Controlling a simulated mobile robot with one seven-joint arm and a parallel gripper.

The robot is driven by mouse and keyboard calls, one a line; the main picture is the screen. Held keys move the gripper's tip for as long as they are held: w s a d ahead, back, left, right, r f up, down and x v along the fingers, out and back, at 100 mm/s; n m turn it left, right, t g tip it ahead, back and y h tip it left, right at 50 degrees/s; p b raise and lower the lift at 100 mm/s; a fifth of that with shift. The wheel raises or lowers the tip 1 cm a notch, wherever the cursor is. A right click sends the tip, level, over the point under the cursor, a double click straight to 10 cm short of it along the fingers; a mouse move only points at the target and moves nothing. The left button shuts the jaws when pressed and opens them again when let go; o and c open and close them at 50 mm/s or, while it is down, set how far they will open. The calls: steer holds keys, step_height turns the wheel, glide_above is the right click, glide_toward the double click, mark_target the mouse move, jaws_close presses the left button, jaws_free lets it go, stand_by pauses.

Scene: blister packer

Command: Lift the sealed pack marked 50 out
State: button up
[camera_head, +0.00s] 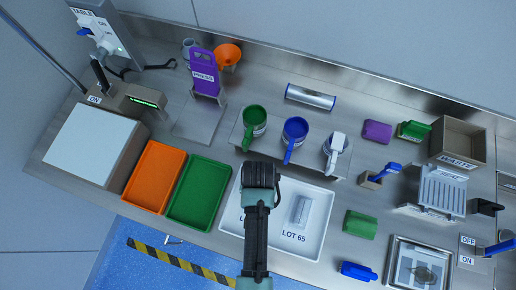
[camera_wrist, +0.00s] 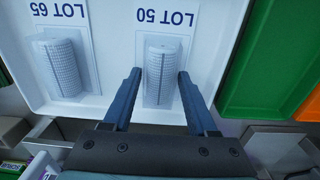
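The pack marked LOT 50 (camera_wrist: 163,62) lies in the white tray (camera_head: 312,252); it is a white card with a clear domed blister. In the head view my arm hides most of it and only part of its label shows. My gripper (camera_wrist: 159,74) is open in the wrist view, with one finger at each side of the blister and nothing visibly clamped. I cannot tell how high the fingertips are above the card. A similar pack marked LOT 65 (camera_head: 297,221) lies in the same tray; it also shows in the wrist view (camera_wrist: 64,66).
A green tray (camera_head: 199,192) and an orange tray (camera_head: 154,176) stand left of the white tray. Green, blue and white-handled mugs (camera_head: 295,128) stand behind it on a raised shelf. A green block (camera_head: 360,224) and a framed plate (camera_head: 418,266) are to the right.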

jaws_close()
steer(key=shift+r+p, duration=0.8)
steer(key=shift+p, duration=0.2)
steer(key=shift+r+p, duration=1.75)
steer(key=shift+p, duration=0.2)
